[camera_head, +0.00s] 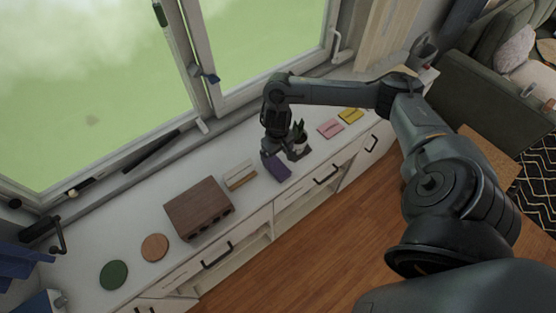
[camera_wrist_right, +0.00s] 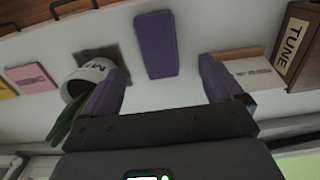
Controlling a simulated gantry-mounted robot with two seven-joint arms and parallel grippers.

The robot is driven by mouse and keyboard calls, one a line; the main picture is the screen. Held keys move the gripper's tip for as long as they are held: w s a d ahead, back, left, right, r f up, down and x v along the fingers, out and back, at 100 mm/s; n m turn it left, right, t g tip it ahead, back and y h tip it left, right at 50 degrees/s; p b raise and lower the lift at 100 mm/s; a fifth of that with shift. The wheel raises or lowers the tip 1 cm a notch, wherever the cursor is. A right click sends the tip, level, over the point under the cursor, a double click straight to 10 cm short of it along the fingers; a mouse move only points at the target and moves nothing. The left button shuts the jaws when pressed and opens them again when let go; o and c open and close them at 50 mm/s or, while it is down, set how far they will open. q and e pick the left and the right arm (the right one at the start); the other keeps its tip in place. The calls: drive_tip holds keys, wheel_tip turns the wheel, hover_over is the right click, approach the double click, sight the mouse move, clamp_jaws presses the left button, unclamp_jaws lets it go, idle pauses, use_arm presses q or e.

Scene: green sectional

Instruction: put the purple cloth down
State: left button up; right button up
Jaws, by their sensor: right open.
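The purple cloth (camera_head: 277,167) lies as a small folded rectangle on the white cabinet top, near its front edge. In the right wrist view the cloth (camera_wrist_right: 155,45) lies flat on the white surface, beyond and between the fingertips. My right gripper (camera_head: 271,149) reaches down just behind the cloth, and its fingertips are hard to make out in the head view. In the right wrist view the gripper (camera_wrist_right: 160,78) is open and empty, with a finger on each side and no visible contact with the cloth. My left gripper is not in view.
A potted plant (camera_head: 301,142) stands close right of the cloth. A small cream-and-wood block (camera_head: 240,175) and a brown wooden box (camera_head: 198,205) are left. Pink (camera_head: 330,128) and yellow (camera_head: 350,115) pieces lie right. The window (camera_head: 90,90) runs behind; the floor (camera_head: 320,235) is clear.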

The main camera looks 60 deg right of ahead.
drive_tip(key=w+a+n+t, duration=0.1)
drive_tip(key=a+n, duration=0.1)
drive_tip(key=a, duration=0.4)
drive_tip(key=w+a+f+n+t+y, duration=0.1)
drive_tip(key=a+n, duration=0.1)
drive_tip(key=a, duration=0.4)
drive_tip(key=w+a+f+n+t+y, duration=0.1)
drive_tip(key=a+n, duration=0.1)
drive_tip(key=a, duration=0.4)
drive_tip(key=shift+a+f+t, duration=0.25)
drive_tip(key=shift+t, duration=0.05)
drive_tip(key=s+a+r+n+t, duration=0.25)
drive_tip(key=a+r, duration=0.25)
drive_tip(key=a, duration=0.6)
drive_tip(key=s+d+m+g+h, duration=0.1)
drive_tip(key=s+d, duration=0.2)
drive_tip(key=s, duration=0.2)
drive_tip(key=s+d+r+g, duration=0.1)
drive_tip(key=s+d, duration=0.2)
drive_tip(key=s, duration=0.3)
drive_tip(key=shift+s+r+m+h, duration=0.15)
drive_tip(key=shift+s+m+h, duration=0.15)
drive_tip(key=shift+m+h, duration=0.1)
drive_tip(key=shift+d+g, duration=0.1)
drive_tip(key=shift+g, duration=0.15)
